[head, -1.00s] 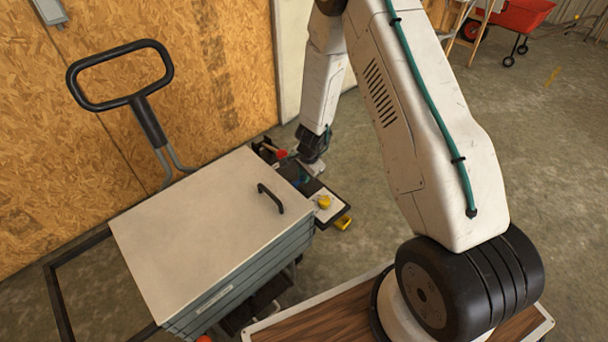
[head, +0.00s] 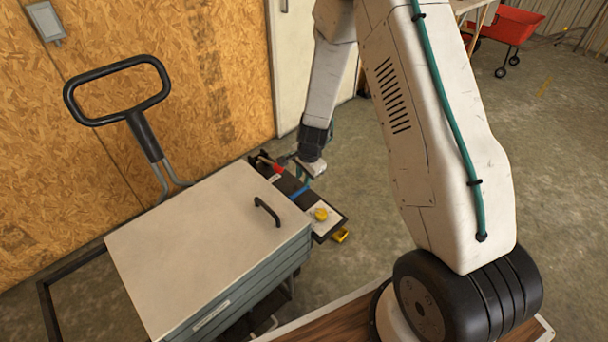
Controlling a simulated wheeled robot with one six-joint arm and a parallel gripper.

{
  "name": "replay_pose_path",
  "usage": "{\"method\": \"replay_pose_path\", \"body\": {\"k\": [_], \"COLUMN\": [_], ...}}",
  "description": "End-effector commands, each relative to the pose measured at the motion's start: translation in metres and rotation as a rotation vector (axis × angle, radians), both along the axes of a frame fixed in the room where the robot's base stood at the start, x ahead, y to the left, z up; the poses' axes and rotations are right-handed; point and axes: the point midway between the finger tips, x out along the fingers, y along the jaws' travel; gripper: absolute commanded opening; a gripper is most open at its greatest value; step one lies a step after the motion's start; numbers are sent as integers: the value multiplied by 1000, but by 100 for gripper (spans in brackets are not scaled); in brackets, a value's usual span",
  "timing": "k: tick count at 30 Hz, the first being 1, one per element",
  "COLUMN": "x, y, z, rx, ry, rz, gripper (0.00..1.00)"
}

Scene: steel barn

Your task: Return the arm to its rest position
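My arm rises from its black-ringed base at the lower right, bends over at the top of the head view and reaches down toward the far end of the cart. My gripper (head: 309,168) hangs above and beside the dark tray (head: 327,229) at the cart's right end. It is small and partly turned away, so I cannot tell whether its fingers are open or shut, and I see nothing clearly held in it.
The grey cart (head: 195,250) with a black push handle (head: 118,62) stands at the left. Its tray carries a yellow knob (head: 320,214) and a red item (head: 277,169). A wooden wall (head: 200,90) is behind.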

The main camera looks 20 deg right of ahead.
Motion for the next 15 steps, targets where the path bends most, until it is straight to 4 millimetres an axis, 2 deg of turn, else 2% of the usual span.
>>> {"method": "replay_pose_path", "body": {"k": [4,15], "x": [-2,-2], "y": [-1,-1], "z": [7,8], "rx": [-1,-1], "ry": [0,1], "rz": [0,0], "gripper": [23,23]}}
